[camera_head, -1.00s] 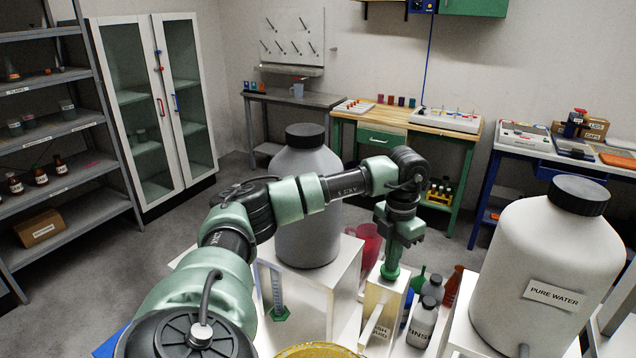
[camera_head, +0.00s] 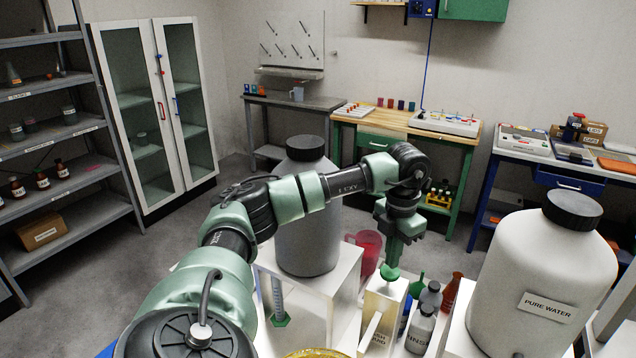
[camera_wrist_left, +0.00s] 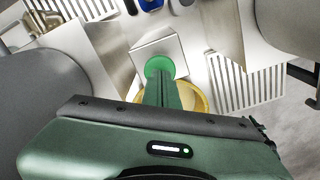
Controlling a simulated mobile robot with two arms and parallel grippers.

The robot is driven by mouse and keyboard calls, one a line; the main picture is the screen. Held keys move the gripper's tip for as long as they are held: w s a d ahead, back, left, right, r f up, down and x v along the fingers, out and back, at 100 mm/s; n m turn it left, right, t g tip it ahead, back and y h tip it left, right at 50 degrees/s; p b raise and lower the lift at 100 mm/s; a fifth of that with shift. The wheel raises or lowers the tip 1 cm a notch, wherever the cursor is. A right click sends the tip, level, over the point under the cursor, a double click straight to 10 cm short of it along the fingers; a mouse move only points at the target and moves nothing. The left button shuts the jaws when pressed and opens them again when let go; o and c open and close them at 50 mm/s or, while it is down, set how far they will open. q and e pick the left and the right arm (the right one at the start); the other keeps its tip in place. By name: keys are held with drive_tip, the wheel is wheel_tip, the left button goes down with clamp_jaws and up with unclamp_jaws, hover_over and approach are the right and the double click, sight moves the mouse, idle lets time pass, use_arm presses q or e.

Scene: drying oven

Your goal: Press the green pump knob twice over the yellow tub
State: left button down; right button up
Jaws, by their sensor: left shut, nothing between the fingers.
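The green pump knob (camera_head: 389,273) tops a cream-white dispenser box (camera_head: 386,299) with a partly hidden label on its front. My left gripper (camera_head: 393,262) points straight down right over the knob, shut and empty. In the left wrist view its green fingers (camera_wrist_left: 164,88) reach to the round knob (camera_wrist_left: 158,66). I cannot tell whether the tips touch it. The yellow tub (camera_head: 318,353) shows only as a rim at the bottom edge; it also shows in the left wrist view (camera_wrist_left: 203,103), partly hidden behind the fingers. My right gripper is not in view.
A grey drum (camera_head: 305,235) on a white stand is left of the dispenser. A white "PURE WATER" drum (camera_head: 540,265) is at the right. A rinse bottle (camera_head: 420,327), a red bottle (camera_head: 452,293) and a red jug (camera_head: 368,250) crowd the dispenser.

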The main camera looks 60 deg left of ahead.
use_arm(q)
drive_tip(key=shift+f, duration=0.15)
drive_tip(key=shift+f+b, duration=1.3)
drive_tip(key=shift+f, duration=0.6)
drive_tip(key=shift+r, duration=0.1)
drive_tip(key=shift+r+p, duration=1.65)
drive_tip(key=shift+r, duration=0.35)
wheel_tip(320, 180, up, 6)
drive_tip(key=p, duration=0.4)
drive_tip(key=shift+p, duration=0.3)
